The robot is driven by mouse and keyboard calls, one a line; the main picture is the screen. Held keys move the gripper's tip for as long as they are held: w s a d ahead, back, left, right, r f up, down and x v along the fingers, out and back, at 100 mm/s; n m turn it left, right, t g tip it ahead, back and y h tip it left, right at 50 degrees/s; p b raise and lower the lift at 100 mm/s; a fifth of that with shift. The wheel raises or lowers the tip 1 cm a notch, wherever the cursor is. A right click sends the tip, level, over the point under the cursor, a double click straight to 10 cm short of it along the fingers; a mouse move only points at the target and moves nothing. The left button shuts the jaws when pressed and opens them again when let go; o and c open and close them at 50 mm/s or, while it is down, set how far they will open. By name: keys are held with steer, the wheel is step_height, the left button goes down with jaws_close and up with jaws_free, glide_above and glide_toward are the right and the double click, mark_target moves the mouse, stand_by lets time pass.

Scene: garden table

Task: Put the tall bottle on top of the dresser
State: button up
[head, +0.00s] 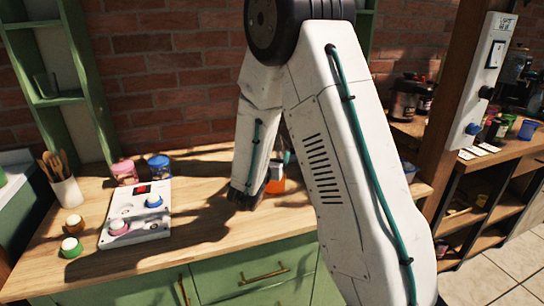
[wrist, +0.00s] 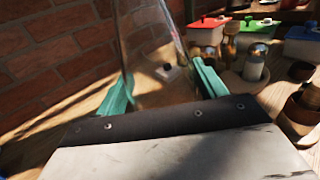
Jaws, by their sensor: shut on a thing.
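My gripper (wrist: 162,88) has its two teal fingers on either side of a tall clear glass bottle (wrist: 150,35) in the wrist view, shut on it. The bottle's upper end runs out of that picture. In the head view, my arm hides most of the gripper, and an orange patch (head: 276,184) shows beside it; I cannot tell if this is part of the bottle. A green cabinet with drawers (head: 226,275) and a wooden top (head: 195,248), which looks like the dresser, stands below my arm.
A white panel (head: 138,232) with pink and blue knobs lies on the wooden top. Pink (head: 124,172) and blue (head: 159,166) jars stand behind it, and a utensil cup (head: 66,190) at left. A wooden post (head: 455,100) and a cluttered shelf (head: 500,150) are at right. The front middle of the top is clear.

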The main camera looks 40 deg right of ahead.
steer(key=o, duration=1.5)
steer(key=shift+f, duration=0.15)
steer(key=shift+o, duration=0.2)
